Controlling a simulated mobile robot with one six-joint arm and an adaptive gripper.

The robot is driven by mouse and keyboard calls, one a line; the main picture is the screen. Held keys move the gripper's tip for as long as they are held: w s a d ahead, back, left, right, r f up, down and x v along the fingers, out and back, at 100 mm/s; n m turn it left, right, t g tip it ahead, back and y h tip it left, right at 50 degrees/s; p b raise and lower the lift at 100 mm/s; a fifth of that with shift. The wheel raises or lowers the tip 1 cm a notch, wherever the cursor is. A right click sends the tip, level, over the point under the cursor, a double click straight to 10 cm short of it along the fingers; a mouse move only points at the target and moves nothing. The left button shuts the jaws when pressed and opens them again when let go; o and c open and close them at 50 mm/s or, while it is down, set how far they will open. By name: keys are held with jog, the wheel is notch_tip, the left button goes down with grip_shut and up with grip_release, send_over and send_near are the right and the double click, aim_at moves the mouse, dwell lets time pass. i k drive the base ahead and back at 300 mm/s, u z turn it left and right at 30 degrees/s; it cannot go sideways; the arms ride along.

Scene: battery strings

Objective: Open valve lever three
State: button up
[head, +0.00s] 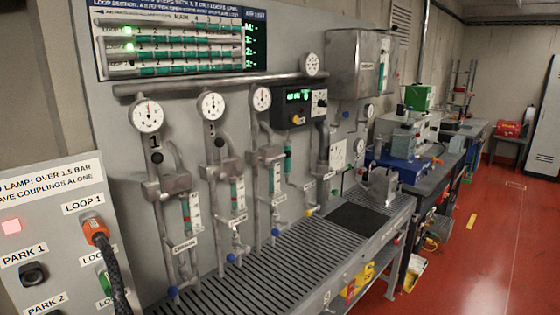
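Several vertical pipe lines with round gauges stand along the grey wall panel in the head view. The leftmost line bears a "1". Counting from the left, the third line has a gauge (261,98), a metal valve block (268,154) and a clear flow tube (275,178). A blue ball knob (275,232) sits at its foot, above the slatted bench. Similar blue knobs sit at the feet of the first line (173,291) and second line (231,258). I cannot read a "3" or tell which handle is lever three, or its position. My gripper is not in view.
A slatted bench (262,268) runs below the pipes. A control panel (50,225) with an orange coupling (96,230) and dark hose stands at the near left. A black control box (300,105) hangs right of the third gauge. The red floor (470,250) at right is mostly clear.

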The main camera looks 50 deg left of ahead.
aim_at(288, 153)
jog(key=z, duration=0.1)
jog(key=k, duration=1.75)
jog(key=u, duration=1.4)
jog(key=i, duration=1)
